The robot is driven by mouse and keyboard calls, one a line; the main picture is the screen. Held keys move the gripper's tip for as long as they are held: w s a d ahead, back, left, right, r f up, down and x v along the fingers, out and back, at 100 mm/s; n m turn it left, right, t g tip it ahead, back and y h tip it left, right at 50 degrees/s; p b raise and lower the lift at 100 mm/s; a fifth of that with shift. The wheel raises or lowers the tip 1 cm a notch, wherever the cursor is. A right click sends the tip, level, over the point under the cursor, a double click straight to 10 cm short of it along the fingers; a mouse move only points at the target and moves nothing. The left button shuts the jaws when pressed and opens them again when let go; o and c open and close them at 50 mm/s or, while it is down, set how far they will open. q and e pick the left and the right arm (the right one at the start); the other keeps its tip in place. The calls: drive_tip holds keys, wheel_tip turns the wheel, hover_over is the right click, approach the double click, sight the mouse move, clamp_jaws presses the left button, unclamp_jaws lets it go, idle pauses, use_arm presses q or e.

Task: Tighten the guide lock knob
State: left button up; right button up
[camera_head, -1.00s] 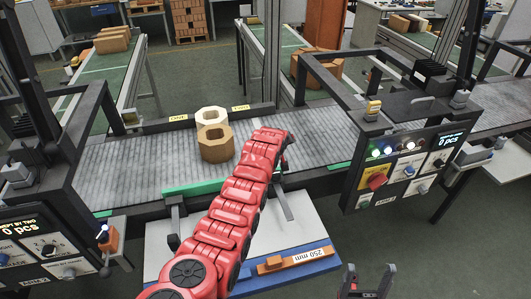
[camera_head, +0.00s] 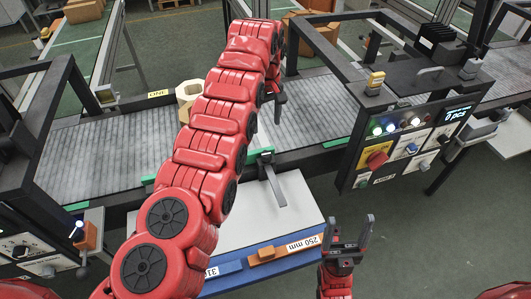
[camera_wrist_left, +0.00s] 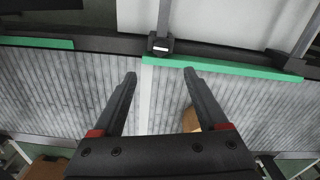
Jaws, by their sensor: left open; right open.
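A green guide rail (camera_head: 335,142) runs along the near side of the conveyor; my left arm hides part of it. A dark clamp (camera_head: 264,157) with a grey bar sits at the rail. In the left wrist view a small black knob-like block (camera_wrist_left: 160,44) with a pale mark sits at the rail's edge, beyond my fingertips; I cannot tell if it is the lock knob. My left gripper (camera_head: 279,97) is raised over the belt, and its open, empty fingers (camera_wrist_left: 159,76) show in the left wrist view. My right gripper (camera_head: 352,219) is open and empty, right of the white table.
Octagonal blocks (camera_head: 187,92) stand on the belt (camera_head: 95,155), partly behind my left arm. A control panel (camera_head: 408,145) with a red button is at the right. An orange 250 mm gauge (camera_head: 268,254) lies on the white table's blue front edge.

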sight(266, 153)
use_arm(q)
drive_tip(key=f+p, duration=0.1)
drive_tip(key=f, duration=0.4)
drive_tip(key=f+p, duration=0.2)
drive_tip(key=f, duration=0.2)
drive_tip(key=shift+s+a+f, duration=0.1)
drive_tip(key=shift+s+f, duration=0.1)
drive_tip(key=shift+f, duration=0.15)
drive_tip(key=shift+w+f+b, duration=0.1)
drive_tip(key=shift+f+b, duration=0.4)
drive_tip(key=shift+f, duration=0.95)
drive_tip(key=shift+c, duration=0.3)
clamp_jaws()
